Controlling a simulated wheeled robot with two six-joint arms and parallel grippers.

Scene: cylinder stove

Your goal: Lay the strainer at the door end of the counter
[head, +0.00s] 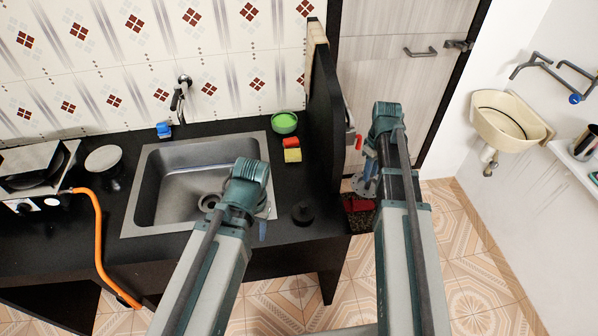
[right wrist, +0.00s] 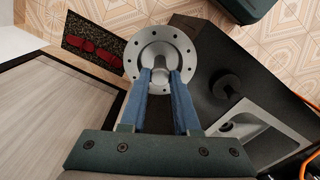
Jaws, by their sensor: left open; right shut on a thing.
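The strainer is a grey metal piece with a wide round flange ringed with holes; it shows in the right wrist view (right wrist: 178,43) and, partly hidden by my arm, in the head view (head: 361,187). My right gripper (right wrist: 161,74) is shut on its narrower middle part, and its blue fingers show in the head view (head: 369,170). The strainer hangs clear in the air just off the counter's right end, beside the door. The black counter (head: 325,222) has bare surface at that end. My left gripper (head: 263,229) is open above the counter by the sink, mostly hidden by its wrist.
A black round piece (head: 302,213) stands on the counter near its right end. A tall dark panel (head: 325,110) rises behind there. The sink (head: 150,190), a red and a yellow sponge (head: 292,155), and a green bowl (head: 285,122) are further left. A dark mat (head: 357,203) lies by the door.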

